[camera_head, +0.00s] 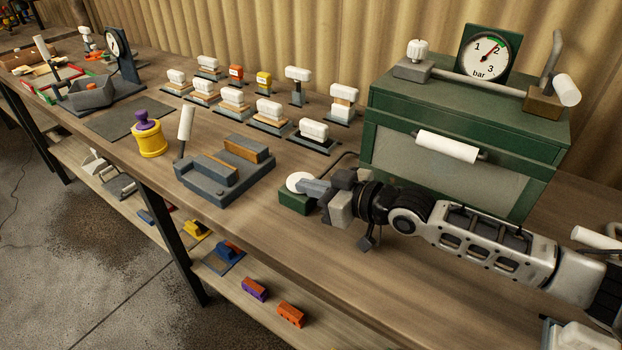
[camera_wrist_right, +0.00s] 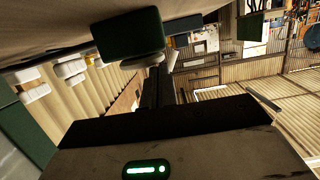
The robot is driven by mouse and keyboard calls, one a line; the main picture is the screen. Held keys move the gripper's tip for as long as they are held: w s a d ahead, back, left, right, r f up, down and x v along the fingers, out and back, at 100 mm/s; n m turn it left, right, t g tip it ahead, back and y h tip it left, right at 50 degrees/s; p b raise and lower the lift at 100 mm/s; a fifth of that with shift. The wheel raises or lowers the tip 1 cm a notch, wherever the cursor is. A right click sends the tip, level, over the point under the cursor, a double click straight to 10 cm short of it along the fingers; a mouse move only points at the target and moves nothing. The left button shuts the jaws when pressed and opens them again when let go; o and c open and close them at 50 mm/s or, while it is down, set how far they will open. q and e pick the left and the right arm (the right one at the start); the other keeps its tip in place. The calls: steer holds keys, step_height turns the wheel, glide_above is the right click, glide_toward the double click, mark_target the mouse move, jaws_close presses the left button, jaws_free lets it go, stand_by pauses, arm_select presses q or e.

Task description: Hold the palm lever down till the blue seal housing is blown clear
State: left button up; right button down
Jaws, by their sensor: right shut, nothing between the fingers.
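The green blast pot (camera_head: 390,143) stands at the right with a pale clouded front window, a white front handle and a dial gauge (camera_head: 488,53) on top. Its needle points up and right, near the 2 and the green arc. The palm lever (camera_head: 298,182) has a round white pad over a green block, left of the pot; the green block also shows in the wrist view (camera_wrist_right: 128,34). My right gripper (camera_head: 310,187) is shut and empty, its fingertips at the pad; whether they press it down I cannot tell. I cannot make out a blue seal housing inside the pot.
A grey fixture (camera_head: 222,175) with a white-handled lever and a yellow pot with a purple knob (camera_head: 149,140) stand to the left. Several white-topped blocks stand behind. Coloured parts, including a blue one (camera_head: 228,249), lie on the lower shelf.

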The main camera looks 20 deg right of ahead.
arm_select(q)
steer(key=shift+s+f, duration=0.2)
steer(key=shift+s, duration=0.1)
arm_select(e)
steer(key=shift+s+f, duration=0.1)
steer(key=shift+f, duration=0.3)
stand_by(0.3)
arm_select(q)
steer(key=shift+w+r, duration=0.15)
steer(key=shift+w, duration=0.15)
stand_by(0.7)
stand_by(0.5)
steer(key=shift+s+a+r+p, duration=0.25)
steer(key=shift+r+p, duration=0.4)
steer(key=shift+p, duration=0.95)
arm_select(e)
steer(key=s+d+r, duration=0.6)
steer(key=s+r, duration=0.1)
steer(key=shift+s, duration=0.25)
steer(key=shift+r, duration=0.1)
